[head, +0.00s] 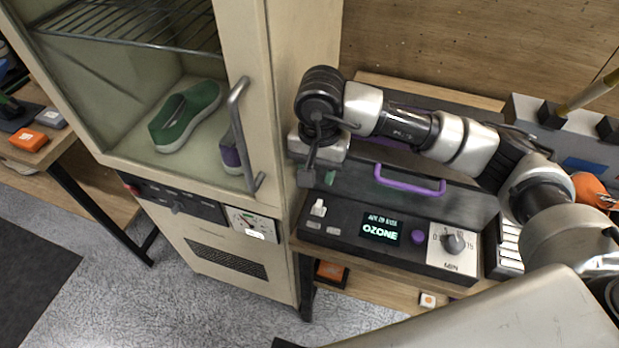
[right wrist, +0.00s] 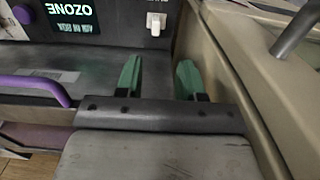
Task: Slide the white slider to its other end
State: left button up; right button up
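The white slider (head: 318,208) is a small white knob at the left end of the front panel of a dark box (head: 345,232) with a screen reading OZONE. It also shows near the top centre of the right wrist view (right wrist: 156,22). My right gripper (head: 318,178) is just behind and above the slider, apart from it. In the right wrist view its two green fingertips (right wrist: 159,78) are spread with nothing between them, and the slider lies ahead of the gap. My left gripper is not in view.
The box has a purple handle (head: 409,183) on its lid, a purple button (head: 418,237) and a grey dial (head: 455,241).

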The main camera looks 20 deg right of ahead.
aim_at(319, 203)
jog(key=shift+d+f, duration=0.1)
jog(key=shift+f, duration=0.05)
jog(key=f, duration=0.1)
jog(key=s+f+p, duration=0.1)
jog(key=f, duration=0.3)
jog(key=shift+s+f+p, duration=0.1)
jog(key=shift+s+p, duration=0.15)
jog(key=shift+p, duration=0.05)
jog(key=f, duration=0.3)
jog(key=shift+w+p, duration=0.2)
jog(key=shift+p, duration=0.1)
jog(key=shift+f, duration=0.75)
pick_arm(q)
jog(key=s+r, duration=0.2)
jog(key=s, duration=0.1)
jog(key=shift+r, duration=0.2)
pick_arm(e)
grip_shut()
